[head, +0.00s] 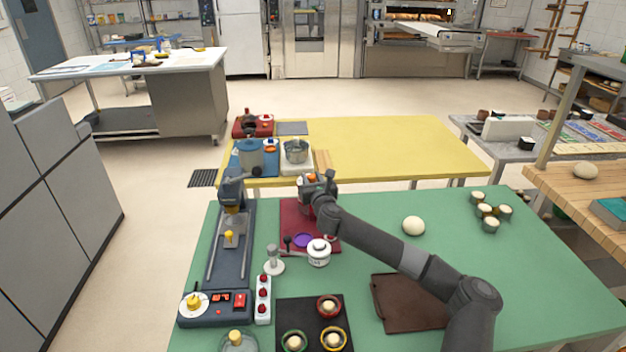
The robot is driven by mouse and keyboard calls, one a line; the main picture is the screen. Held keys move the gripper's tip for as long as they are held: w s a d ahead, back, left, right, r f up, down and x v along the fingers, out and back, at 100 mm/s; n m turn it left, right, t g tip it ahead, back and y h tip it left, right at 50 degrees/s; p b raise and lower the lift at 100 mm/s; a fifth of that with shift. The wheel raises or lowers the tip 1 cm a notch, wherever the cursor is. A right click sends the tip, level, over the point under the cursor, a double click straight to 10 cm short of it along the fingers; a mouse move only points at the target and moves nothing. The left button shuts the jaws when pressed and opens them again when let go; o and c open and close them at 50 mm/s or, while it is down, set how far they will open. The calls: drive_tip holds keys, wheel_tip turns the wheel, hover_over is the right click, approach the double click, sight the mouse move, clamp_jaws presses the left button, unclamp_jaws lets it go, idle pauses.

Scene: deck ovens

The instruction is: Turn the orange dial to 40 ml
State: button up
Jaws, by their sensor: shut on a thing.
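My gripper (318,188) is over the far end of the dark red mat, near the back edge of the green table. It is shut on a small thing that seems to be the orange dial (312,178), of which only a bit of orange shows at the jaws. The arm and gripper hide most of it. The dial's scale and pointer are too small and covered to read. A white round dial plate with a yellow knob (194,304) sits apart at the front left.
A dark slide device (231,245) stands left of the gripper. A white jar (319,253), a purple ring (303,241) and a white stand (274,261) are in front. A dough ball (413,226) lies right. The yellow table (400,145) behind is mostly clear on its right.

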drive_tip(key=shift+m+h, duration=0.5)
drive_tip(key=shift+h, duration=0.3)
drive_tip(key=shift+a, duration=0.1)
drive_tip(key=o, duration=1)
drive_tip(key=shift+c, duration=0.2)
drive_tip(key=shift+r, duration=0.15)
drive_tip(key=shift+r, duration=0.35)
drive_tip(key=r, duration=0.2)
drive_tip(key=d+r, duration=0.1)
drive_tip(key=shift+s+d+r, duration=0.1)
drive_tip(key=shift+s+r, duration=0.1)
drive_tip(key=shift+r, duration=0.2)
drive_tip(key=s+d+r, duration=0.4)
drive_tip(key=d+r, duration=0.2)
drive_tip(key=d, duration=0.3)
drive_tip(key=shift+s+d, duration=0.15)
drive_tip(key=shift+s, duration=0.2)
drive_tip(key=shift+o, duration=0.4)
drive_tip(key=shift+r, duration=0.1)
